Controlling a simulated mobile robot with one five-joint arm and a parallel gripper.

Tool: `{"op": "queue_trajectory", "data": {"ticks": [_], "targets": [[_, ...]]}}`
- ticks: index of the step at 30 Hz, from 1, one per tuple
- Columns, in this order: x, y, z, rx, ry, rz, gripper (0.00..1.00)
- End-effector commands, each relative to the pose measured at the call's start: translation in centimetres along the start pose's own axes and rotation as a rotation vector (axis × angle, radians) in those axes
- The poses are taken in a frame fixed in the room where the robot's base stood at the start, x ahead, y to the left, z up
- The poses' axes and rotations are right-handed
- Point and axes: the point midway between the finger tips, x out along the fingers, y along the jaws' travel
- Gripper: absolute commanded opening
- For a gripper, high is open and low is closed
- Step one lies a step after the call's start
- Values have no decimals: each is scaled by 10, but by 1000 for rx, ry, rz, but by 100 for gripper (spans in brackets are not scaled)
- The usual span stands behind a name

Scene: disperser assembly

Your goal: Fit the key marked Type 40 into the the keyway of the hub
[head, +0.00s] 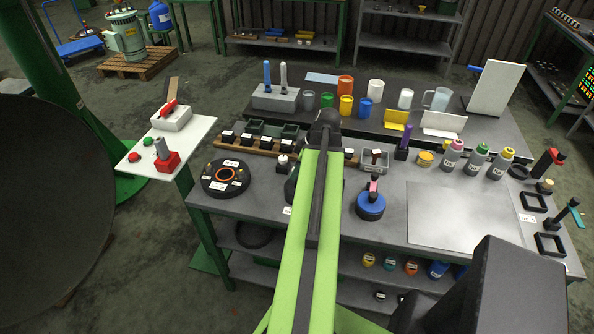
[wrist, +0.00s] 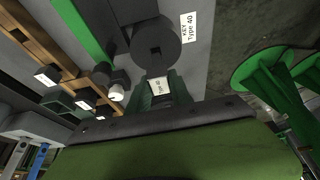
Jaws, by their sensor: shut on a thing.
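My gripper (wrist: 162,96), with green fingers, is shut on a small key (wrist: 159,86) whose white label reads "Type 40". In the wrist view the hub (wrist: 169,36) is a dark round part with a square-looking dark opening, just beyond the key. A card marked "KEY Type 40" (wrist: 190,32) lies beside the hub. The key is close to the hub; I cannot tell whether they touch. In the head view my arm hides the key and fingertips, and most of the hub.
A white-topped knob (wrist: 115,93) stands left of the key. A wooden rack (head: 232,143) of labelled parts lies behind. A black disc with an orange ring (head: 207,178) is at the left, and a blue round base (head: 370,208) at the right. A bare metal plate (head: 460,215) lies farther right.

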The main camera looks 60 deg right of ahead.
Motion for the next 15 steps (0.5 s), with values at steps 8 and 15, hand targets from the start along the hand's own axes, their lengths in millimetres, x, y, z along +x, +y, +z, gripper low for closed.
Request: {"op": "queue_trajectory", "data": {"ticks": [8, 15], "targets": [[2, 0, 1, 1, 0, 0, 0], [8, 0, 4, 1, 0, 0, 0]]}}
